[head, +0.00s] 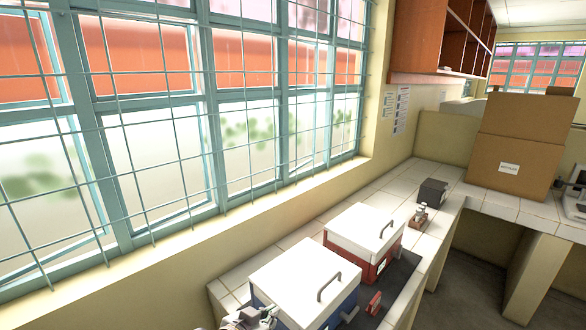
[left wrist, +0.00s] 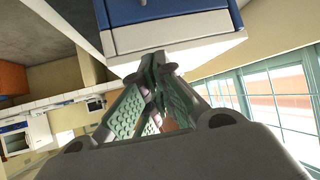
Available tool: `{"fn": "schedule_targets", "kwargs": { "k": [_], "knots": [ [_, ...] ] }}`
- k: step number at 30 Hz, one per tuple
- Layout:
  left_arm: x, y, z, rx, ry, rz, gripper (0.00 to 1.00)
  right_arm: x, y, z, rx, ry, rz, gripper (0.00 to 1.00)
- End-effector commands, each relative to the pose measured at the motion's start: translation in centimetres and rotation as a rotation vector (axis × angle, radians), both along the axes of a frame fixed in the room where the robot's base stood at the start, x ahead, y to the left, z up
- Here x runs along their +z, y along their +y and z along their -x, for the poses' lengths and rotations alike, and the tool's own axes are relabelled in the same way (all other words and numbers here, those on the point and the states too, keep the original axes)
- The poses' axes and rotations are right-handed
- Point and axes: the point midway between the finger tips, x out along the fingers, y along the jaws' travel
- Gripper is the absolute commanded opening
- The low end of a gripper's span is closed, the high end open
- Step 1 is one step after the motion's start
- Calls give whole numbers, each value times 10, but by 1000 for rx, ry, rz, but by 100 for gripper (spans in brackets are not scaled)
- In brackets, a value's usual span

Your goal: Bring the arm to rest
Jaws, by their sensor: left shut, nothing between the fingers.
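My left gripper (head: 250,318) shows at the bottom edge of the head view, beside the near left corner of a blue box with a white lid (head: 305,282). In the left wrist view its green-padded fingers (left wrist: 158,68) are together with nothing between them. The blue box (left wrist: 165,12) fills the top of that view with its pale lid edge (left wrist: 190,50) close behind the fingertips. I cannot tell whether they touch. My right gripper is not in view.
A red box with a white lid (head: 364,232) stands behind the blue one on the tiled counter (head: 315,233). A small dark box (head: 432,191) and a large cardboard box (head: 515,145) stand farther back. The barred window (head: 200,130) runs along the left.

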Motion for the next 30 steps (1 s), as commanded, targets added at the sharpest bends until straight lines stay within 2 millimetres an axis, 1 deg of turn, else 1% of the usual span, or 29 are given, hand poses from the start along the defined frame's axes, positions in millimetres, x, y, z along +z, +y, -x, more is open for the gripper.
{"fn": "schedule_targets", "kwargs": {
  "k": [1,5,11,18,24,30],
  "knots": [
    [-9,8,5,21,31,-8,0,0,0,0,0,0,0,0],
    [-30,31,17,74,108,-39,0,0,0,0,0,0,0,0],
    [-64,67,44,152,236,-89,0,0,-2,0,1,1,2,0],
    [-103,111,87,240,403,-153,0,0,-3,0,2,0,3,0],
    [-124,136,116,288,505,-193,0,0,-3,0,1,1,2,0],
    [-136,153,140,321,580,-219,0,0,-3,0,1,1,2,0]
  ]
}}
